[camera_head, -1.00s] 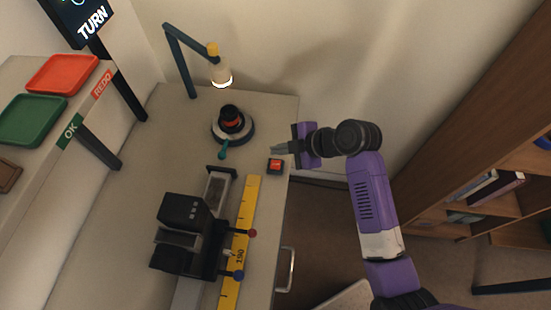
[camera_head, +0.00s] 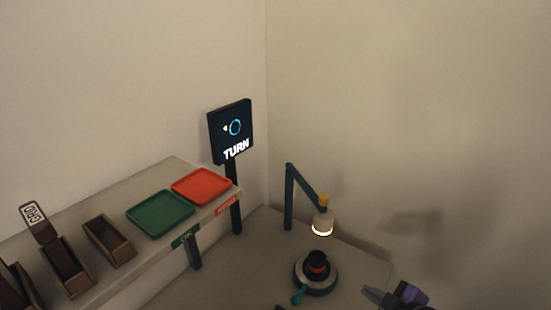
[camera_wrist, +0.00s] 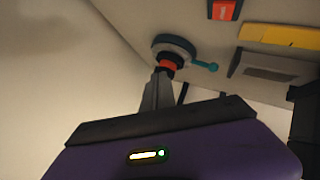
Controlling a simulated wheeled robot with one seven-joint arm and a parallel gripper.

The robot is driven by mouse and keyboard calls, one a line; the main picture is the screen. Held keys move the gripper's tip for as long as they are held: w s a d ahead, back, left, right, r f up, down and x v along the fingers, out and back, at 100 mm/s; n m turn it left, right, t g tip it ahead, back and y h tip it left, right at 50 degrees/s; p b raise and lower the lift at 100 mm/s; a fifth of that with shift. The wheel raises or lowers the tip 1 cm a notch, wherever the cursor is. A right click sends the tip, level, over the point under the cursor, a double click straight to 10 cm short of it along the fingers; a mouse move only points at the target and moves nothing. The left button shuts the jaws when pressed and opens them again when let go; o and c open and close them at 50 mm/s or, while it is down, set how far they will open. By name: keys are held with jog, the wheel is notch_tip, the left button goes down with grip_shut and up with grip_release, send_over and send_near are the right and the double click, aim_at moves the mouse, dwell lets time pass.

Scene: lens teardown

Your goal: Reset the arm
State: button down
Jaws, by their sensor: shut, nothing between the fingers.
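My gripper (camera_head: 374,297) shows at the bottom right of the head view, with part of my purple wrist behind it. Its fingers are shut and hold nothing. In the wrist view the closed fingers (camera_wrist: 157,92) reach up toward the lens on its stand. The dark lens with a red-orange band (camera_head: 318,265) sits upright on a round base with a teal handle, left of my gripper in the head view. The lens stand (camera_wrist: 176,45) also shows in the wrist view, beyond the fingertips. Most of my arm is out of the head view.
A lamp (camera_head: 323,222) on a bent post hangs above the lens. A sign (camera_head: 231,131) reads TURN. Green (camera_head: 160,214) and red (camera_head: 202,186) trays sit on the left shelf beside brown bins (camera_head: 109,241). A red button (camera_wrist: 223,10) and yellow ruler (camera_wrist: 280,36) show in the wrist view.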

jog(key=s+d+r+m+t+h, duration=0.1)
jog(key=s+r+m+t+h, duration=0.15)
jog(key=s+m, duration=0.3)
jog(key=s+d+r+m+t+h, duration=0.1)
jog(key=s+d+m+t+h, duration=0.1)
jog(key=s+m+t+h, duration=0.3)
jog(key=s+a+r+g+y+b, duration=0.1)
jog(key=s+a+r+y, duration=0.1)
jog(key=s, duration=1.1)
jog(key=s+a+r+g+y, duration=0.2)
jog(key=s+a, duration=0.3)
jog(key=s, duration=0.9)
jog(key=shift+s+m+b, duration=0.25)
jog(key=shift+m+b, duration=0.15)
jog(key=shift+m, duration=0.05)
